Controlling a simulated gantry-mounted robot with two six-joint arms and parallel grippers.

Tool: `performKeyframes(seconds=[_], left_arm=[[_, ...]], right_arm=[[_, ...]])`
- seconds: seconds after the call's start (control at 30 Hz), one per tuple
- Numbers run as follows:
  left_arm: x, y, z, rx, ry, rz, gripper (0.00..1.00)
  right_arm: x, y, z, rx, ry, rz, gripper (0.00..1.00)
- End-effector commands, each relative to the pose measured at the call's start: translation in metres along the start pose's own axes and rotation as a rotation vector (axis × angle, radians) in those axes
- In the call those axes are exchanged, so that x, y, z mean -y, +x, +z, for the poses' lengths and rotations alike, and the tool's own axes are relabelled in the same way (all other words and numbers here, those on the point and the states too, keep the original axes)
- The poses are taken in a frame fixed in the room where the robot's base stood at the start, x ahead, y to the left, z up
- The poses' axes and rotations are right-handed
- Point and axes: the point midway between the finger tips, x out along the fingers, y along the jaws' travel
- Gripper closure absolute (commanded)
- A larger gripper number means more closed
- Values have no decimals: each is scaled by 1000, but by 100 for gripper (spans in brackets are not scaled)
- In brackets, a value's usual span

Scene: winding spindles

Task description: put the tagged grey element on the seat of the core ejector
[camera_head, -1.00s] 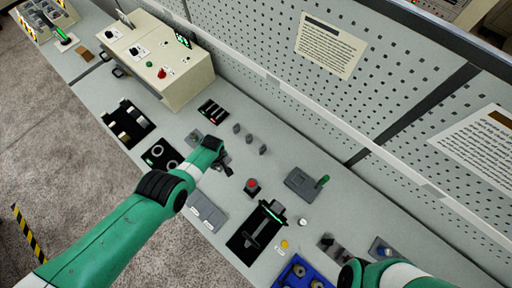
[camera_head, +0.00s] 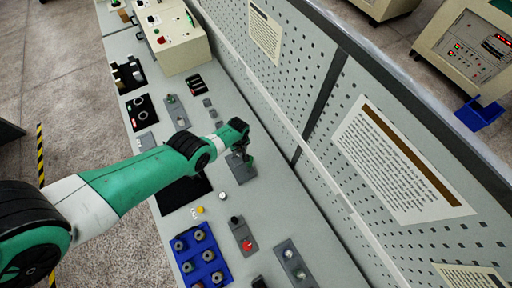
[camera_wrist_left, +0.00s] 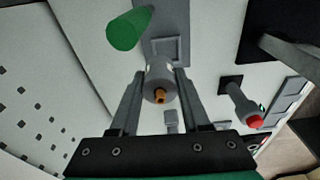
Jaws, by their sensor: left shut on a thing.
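My left gripper (camera_head: 243,150) is shut on a grey cylindrical element (camera_wrist_left: 160,76) with a brass-coloured tip. The element sits between both fingers in the left wrist view; no tag is readable on it. The core ejector seems to be the grey plate (camera_head: 241,170) with the green handle (camera_wrist_left: 128,30). In the left wrist view its raised square part (camera_wrist_left: 168,48) lies beyond the held element. The gripper is over this plate in the head view and partly hides it. I cannot tell the gap between element and plate. My right gripper is out of view.
A blue tray (camera_head: 193,251) of grey rings stands nearer on the bench. A grey unit with a red knob (camera_head: 248,245) is beside it. A red button (camera_wrist_left: 255,121) shows in the wrist view. The perforated panel (camera_head: 290,90) rises behind the bench.

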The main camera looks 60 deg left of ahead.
Motion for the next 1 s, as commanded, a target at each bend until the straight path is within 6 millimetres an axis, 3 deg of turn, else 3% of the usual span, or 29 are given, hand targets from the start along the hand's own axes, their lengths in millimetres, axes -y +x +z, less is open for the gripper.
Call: performKeyframes(seconds=[0.1,0.33,0.6,0.87,1.0], left_arm=[[10,3,-13,0,-38,-5,100],[13,8,-16,0,-51,-6,100],[13,61,-10,0,-50,-6,100],[13,70,-9,0,-50,-6,100],[13,94,-6,0,-50,-6,100]], right_arm=[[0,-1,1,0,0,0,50],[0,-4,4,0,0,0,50],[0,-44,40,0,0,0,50],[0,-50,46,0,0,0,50],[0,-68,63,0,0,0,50]])
